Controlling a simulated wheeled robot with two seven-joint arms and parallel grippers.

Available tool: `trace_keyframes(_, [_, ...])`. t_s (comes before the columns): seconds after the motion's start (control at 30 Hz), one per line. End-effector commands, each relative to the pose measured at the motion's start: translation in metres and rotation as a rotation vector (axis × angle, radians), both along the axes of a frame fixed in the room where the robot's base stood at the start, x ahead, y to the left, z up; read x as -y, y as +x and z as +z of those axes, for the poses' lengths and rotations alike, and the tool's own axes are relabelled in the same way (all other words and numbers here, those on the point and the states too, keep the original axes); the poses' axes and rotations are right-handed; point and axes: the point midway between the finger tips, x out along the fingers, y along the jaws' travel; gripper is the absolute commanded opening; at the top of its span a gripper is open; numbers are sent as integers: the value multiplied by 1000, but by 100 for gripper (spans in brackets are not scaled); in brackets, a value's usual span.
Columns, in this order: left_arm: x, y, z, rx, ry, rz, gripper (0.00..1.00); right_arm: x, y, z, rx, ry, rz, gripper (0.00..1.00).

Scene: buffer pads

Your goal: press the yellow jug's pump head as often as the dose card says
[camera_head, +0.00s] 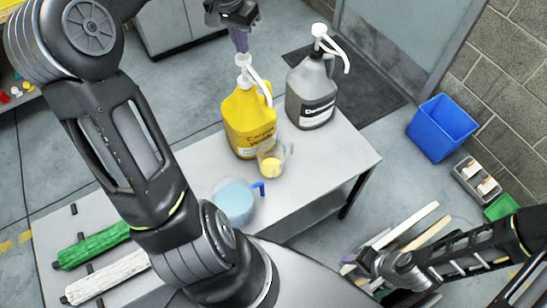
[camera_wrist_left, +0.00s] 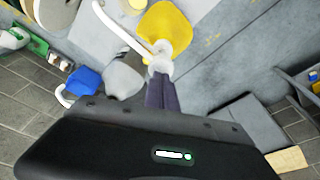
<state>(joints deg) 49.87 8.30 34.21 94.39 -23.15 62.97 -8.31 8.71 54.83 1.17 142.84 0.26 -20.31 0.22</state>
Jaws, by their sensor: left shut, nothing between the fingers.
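The yellow jug (camera_head: 247,118) stands upright on the grey table, with a white pump head (camera_head: 243,61) and curved spout on top. It also shows in the wrist view (camera_wrist_left: 168,30), with its pump head (camera_wrist_left: 160,64) at my fingertips. A clear cup (camera_head: 271,162) with yellow contents stands in front of the jug, below the spout. My left gripper (camera_head: 240,48) is shut and empty, pointing down right at the pump head; I cannot tell whether it touches. My right gripper (camera_head: 350,262) is low at the right, its finger state unclear. I cannot make out a dose card.
A grey jug (camera_head: 312,92) with a white pump stands right of the yellow one. A container of pale blue liquid (camera_head: 235,204) with a blue handle is nearer me. Green (camera_head: 92,246) and white (camera_head: 108,277) rolls lie at lower left. A blue bin (camera_head: 441,128) stands on the floor.

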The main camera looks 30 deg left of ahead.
Motion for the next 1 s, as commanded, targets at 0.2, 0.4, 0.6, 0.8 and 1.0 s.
trace_keyframes(0.2, [0, 0, -11, -1, 0, 0, 0, 0, 0, -9, -1, -1, -1, 36])
trace_keyframes(0.4, [0, 0, -20, -2, 0, 0, 0, 0, 0, -14, 1, 1, 1, 36])
trace_keyframes(0.6, [1, 0, -29, -2, -1, -1, 0, -1, 1, -20, 4, 3, 2, 36])
trace_keyframes(0.8, [1, 0, -39, -2, -2, -1, 0, -1, 2, -26, 6, 4, 2, 36])
trace_keyframes(1.0, [1, 0, -45, -3, -2, 0, 0, -1, 2, -30, 7, 6, 3, 36])
